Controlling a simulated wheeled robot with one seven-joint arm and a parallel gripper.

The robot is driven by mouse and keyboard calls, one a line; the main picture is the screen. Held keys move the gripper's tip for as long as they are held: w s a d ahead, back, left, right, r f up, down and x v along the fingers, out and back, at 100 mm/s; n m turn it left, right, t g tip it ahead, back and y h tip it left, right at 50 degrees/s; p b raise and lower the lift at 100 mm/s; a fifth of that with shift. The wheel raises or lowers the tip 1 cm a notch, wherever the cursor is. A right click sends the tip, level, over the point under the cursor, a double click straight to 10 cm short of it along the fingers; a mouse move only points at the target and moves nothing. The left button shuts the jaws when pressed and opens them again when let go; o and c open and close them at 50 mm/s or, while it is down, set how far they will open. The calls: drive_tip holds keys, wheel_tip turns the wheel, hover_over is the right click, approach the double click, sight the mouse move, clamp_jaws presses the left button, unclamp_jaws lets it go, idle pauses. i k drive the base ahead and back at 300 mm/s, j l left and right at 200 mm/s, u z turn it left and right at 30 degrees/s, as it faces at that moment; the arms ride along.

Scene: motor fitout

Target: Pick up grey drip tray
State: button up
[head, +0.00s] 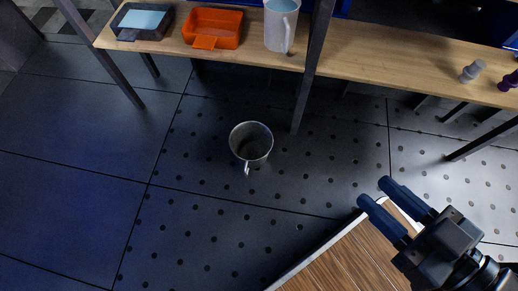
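A dark grey tray (127,33) sits at the left end of the wooden shelf at the top of the head view. It looks like the grey drip tray, and a light blue patch lies inside it; I cannot tell what the patch is. My gripper (375,192) is at the lower right, far from the tray. Its two dark blue fingers are apart with nothing between them.
An orange tray (228,24) and a pale jug (278,30) stand on the wooden shelf (370,57), with small grey and purple pieces at right. A metal mug (250,143) rests on the dark floor. A wooden surface (345,262) lies near my gripper.

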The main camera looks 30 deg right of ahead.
sight(140, 21)
drive_tip(key=i, duration=1.05)
